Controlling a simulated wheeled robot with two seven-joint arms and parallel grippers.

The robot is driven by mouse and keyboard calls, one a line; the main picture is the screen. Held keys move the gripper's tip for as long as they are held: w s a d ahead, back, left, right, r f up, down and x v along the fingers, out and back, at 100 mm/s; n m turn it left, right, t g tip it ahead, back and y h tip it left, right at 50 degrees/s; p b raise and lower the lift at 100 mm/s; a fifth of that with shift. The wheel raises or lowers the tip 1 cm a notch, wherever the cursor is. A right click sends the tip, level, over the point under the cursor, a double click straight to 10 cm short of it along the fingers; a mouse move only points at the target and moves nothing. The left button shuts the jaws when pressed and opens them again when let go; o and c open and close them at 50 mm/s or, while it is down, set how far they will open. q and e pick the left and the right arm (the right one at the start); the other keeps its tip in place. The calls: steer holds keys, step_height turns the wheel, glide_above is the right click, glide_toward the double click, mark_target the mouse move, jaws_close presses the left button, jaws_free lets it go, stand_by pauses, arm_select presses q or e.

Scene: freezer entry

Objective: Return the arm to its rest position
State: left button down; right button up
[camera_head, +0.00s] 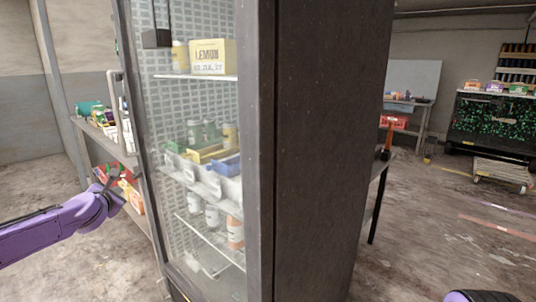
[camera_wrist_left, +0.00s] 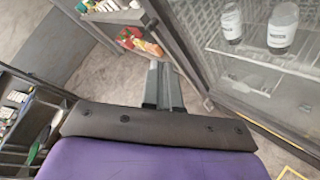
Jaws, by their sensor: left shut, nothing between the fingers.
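My left arm, purple, comes in from the left in the head view. Its gripper (camera_head: 113,178) is held out left of the glass-fronted cabinet, in front of a low side shelf. In the left wrist view the two grey fingers (camera_wrist_left: 163,88) are together and hold nothing. They point toward the floor and the shelf, apart from the glass as far as I can tell. Of my right arm only a purple part shows at the bottom right of the head view; its gripper is out of the picture.
The tall dark cabinet (camera_head: 325,150) fills the middle, with a lemon box (camera_head: 212,57) and bottles behind glass. A door handle (camera_head: 118,110) stands at its left edge. A shelf (camera_head: 95,135) with goods is behind my left gripper.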

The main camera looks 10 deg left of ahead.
arm_select(q)
steer(key=s+d+f+m+g+h, duration=0.1)
steer(key=s+d+f+m, duration=0.3)
steer(key=d+f, duration=0.4)
steer(key=s+d+f+m+g, duration=0.25)
steer(key=d+f+m, duration=0.25)
steer(key=d+f, duration=0.3)
steer(key=s+d+f+m+g+h, duration=0.1)
steer(key=s+d+f+m, duration=0.4)
steer(key=f, duration=0.5)
steer(key=s+d+f+m+g, duration=0.1)
steer(key=s+f, duration=0.4)
steer(key=s, duration=0.6)
steer(key=s+d+f+m+g, duration=0.1)
steer(key=s+f+m+g, duration=0.2)
steer(key=s, duration=0.9)
steer(key=s+d+f+m+g, duration=0.1)
steer(key=s+f+m+g, duration=0.1)
steer(key=s+f+m, duration=0.4)
steer(key=s+f, duration=0.1)
steer(key=s, duration=0.4)
steer(key=shift+s+d+f+m, duration=0.3)
steer(key=shift+d, duration=0.1)
